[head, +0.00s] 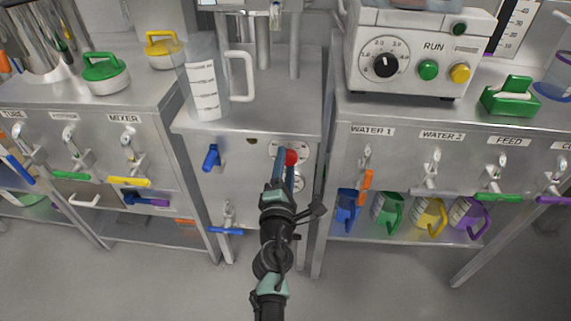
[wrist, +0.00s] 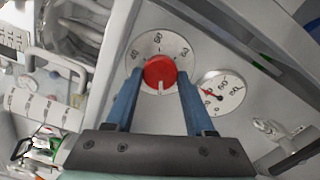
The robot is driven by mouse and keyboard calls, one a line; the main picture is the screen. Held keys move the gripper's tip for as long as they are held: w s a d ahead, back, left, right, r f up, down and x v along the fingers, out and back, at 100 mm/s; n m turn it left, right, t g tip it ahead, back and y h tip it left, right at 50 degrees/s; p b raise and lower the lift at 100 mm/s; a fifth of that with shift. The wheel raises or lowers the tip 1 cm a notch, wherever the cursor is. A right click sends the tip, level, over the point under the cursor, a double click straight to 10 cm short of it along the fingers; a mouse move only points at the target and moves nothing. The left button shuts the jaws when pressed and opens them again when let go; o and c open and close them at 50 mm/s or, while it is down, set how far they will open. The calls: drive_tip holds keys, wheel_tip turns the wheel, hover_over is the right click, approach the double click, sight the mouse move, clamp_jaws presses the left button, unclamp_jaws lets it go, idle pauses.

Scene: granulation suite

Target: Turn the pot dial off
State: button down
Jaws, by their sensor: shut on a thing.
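The pot dial is a round red knob (head: 291,157) on a white scale plate, on the steel front panel of the middle cabinet. In the wrist view the red knob (wrist: 160,72) has a white pointer mark at its lower edge, and the scale numbers sit above it. My gripper (head: 284,158) reaches up to the panel at the dial. In the wrist view its two blue fingers (wrist: 160,85) stand on either side of the knob, shut on it. The fingers hide part of the lower scale.
Below the dial is a round gauge (wrist: 220,92) with a red needle. A blue handle (head: 211,158) is left of the dial and a blue-levered tap (head: 226,230) lower down. A clear measuring jug (head: 205,85) stands on the cabinet top. Coloured jugs (head: 430,215) stand at right.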

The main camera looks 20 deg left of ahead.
drive_tip(key=shift+c, duration=1.3)
unclamp_jaws()
drive_tip(key=shift+s, duration=0.15)
drive_tip(key=p+v, duration=0.2)
drive_tip(key=v, duration=1)
drive_tip(key=shift+s, duration=0.35)
drive_tip(key=shift+d, duration=0.15)
